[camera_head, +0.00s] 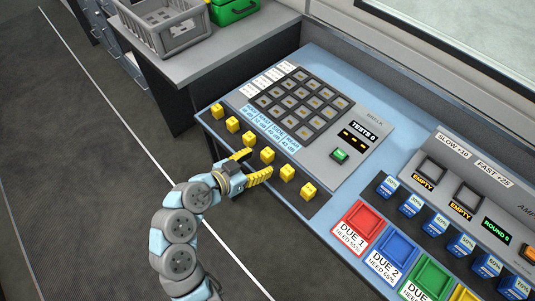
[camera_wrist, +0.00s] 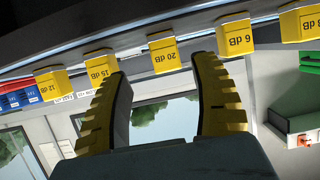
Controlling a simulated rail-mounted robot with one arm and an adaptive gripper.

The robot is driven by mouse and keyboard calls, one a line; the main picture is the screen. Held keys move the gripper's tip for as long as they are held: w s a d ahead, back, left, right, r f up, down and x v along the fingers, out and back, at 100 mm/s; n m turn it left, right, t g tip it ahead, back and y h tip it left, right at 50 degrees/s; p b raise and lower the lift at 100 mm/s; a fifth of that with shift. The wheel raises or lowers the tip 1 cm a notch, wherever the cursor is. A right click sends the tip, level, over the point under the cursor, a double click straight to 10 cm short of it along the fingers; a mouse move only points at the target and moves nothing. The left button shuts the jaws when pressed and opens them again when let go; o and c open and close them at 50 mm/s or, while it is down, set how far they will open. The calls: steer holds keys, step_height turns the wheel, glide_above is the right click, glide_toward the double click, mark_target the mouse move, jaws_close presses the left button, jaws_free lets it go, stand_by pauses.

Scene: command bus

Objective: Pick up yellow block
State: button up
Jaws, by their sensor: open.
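A row of several small yellow blocks stands along the front edge of the blue console. One yellow block (camera_head: 267,155) lies just ahead of my gripper (camera_head: 253,164). In the wrist view the yellow block marked 20 dB (camera_wrist: 167,54) appears between the fingertips, with space on both sides. It seems to lie at or a little beyond the tips; I cannot tell exactly. My gripper (camera_wrist: 162,68) is open and empty. Beside that block in the wrist view are the 15 dB block (camera_wrist: 102,67) and the 6 dB block (camera_wrist: 235,39).
Neighbouring yellow blocks (camera_head: 249,138) and (camera_head: 287,173) stand close on both sides. Behind the row is a grey panel with a grid of dark sockets (camera_head: 290,105). Coloured DUE trays (camera_head: 363,224) lie to the right. A grey crate (camera_head: 175,35) sits on the far table.

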mark_target(263, 157)
steer(key=shift+w+a+p+x, duration=0.15)
steer(key=shift+p+x, duration=0.1)
steer(key=shift+x, duration=1.15)
steer(key=shift+w+a+p+x, duration=0.15)
steer(key=shift+p+x, duration=0.1)
steer(key=shift+x, duration=1.15)
jaws_close()
